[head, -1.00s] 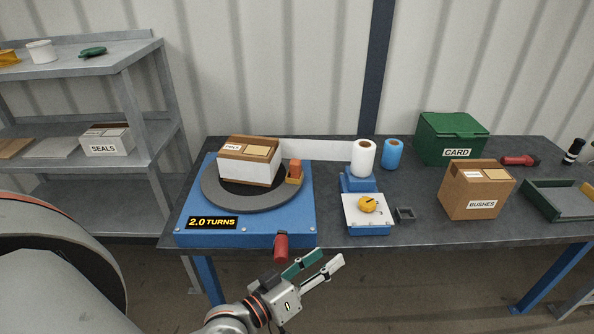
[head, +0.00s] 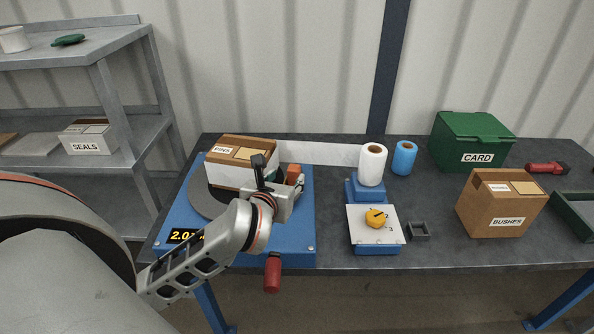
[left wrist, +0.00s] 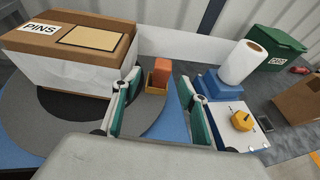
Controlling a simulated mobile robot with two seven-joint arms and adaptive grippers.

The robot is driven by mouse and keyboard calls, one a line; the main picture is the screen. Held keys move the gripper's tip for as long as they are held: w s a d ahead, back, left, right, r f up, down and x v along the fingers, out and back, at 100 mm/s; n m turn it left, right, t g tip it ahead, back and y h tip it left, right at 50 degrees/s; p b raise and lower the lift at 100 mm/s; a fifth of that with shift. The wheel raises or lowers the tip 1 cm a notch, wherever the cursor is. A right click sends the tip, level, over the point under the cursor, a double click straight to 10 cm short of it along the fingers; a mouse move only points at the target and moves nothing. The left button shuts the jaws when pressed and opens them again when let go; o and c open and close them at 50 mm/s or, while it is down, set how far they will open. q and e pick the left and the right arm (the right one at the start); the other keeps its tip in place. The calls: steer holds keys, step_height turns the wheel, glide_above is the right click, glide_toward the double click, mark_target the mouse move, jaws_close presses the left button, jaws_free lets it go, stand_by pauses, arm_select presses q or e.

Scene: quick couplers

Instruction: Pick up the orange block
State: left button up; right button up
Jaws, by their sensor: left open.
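The orange block (left wrist: 161,70) stands upright in a small tan holder (left wrist: 156,88) on the turntable's rim, beside the box marked PINS (left wrist: 70,50). In the head view the orange block (head: 294,174) shows just beyond my left gripper (head: 291,184), partly hidden by it. In the left wrist view my left gripper (left wrist: 155,105) is open, its two green-padded fingers apart, with the block and holder ahead between them. Nothing is between the pads. My right gripper is not in view.
The turntable (head: 203,200) sits on a blue base with a red handle (head: 272,272) at its front. To the right are a dial box (head: 375,228), white roll (head: 372,165), blue roll (head: 404,157), BUSHES carton (head: 499,207) and green CARD box (head: 468,140).

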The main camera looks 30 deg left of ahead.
mark_target(293, 175)
arm_select(q)
steer(key=shift+x, duration=0.95)
steer(key=shift+d+f+x, duration=0.15)
steer(key=shift+f+x, duration=0.05)
steer(key=shift+x, duration=1.35)
steer(key=shift+d+f+x, duration=0.1)
steer(key=shift+f+x, duration=0.1)
steer(key=shift+x, duration=1.35)
steer(key=shift+c, duration=0.4)
jaws_close()
